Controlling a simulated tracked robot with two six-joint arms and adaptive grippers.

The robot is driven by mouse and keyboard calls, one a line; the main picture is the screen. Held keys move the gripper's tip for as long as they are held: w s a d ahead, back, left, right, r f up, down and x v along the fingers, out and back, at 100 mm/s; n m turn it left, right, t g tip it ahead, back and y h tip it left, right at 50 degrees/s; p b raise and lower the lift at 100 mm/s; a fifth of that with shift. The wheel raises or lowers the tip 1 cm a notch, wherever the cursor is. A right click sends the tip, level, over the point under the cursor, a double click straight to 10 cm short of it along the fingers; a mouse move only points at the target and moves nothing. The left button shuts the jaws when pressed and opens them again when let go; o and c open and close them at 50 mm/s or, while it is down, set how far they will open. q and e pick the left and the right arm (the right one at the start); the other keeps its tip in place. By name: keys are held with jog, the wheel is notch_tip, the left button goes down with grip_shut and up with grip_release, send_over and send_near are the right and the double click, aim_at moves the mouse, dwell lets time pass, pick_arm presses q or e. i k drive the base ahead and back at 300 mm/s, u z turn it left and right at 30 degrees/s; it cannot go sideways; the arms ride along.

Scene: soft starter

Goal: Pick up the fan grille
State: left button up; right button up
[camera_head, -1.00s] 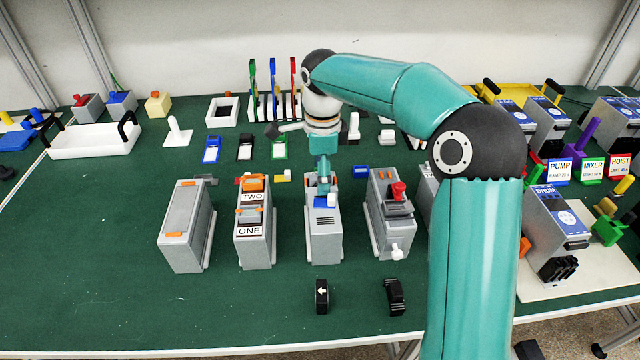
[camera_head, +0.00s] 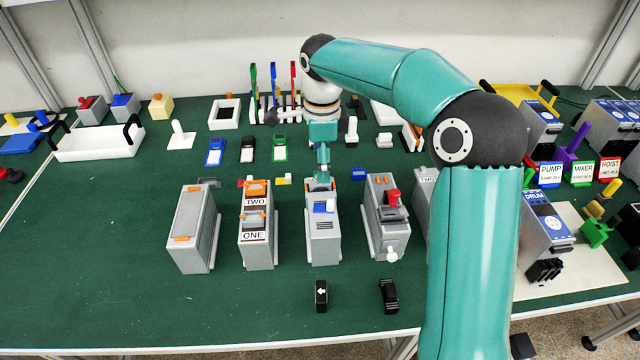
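No part is clearly recognisable as the fan grille. The middle grey unit (camera_head: 323,245) has a panel of dark slots (camera_head: 322,226) that looks like a grille, with a blue-and-white piece (camera_head: 324,206) just behind it. The arm from the right carries my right gripper (camera_head: 323,177), which points down at the far end of that unit's top. Its teal fingers look close together, but their tips are too small to tell whether they hold anything. My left gripper is out of view.
Grey units stand on both sides, one marked TWO and ONE (camera_head: 257,232), another with a red knob (camera_head: 386,225). Two black clips (camera_head: 321,295) (camera_head: 389,295) lie in front. A white tray (camera_head: 98,145) is at the back left. The front left of the green table is clear.

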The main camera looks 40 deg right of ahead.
aim_at(389, 289)
jog(key=k, duration=1.5)
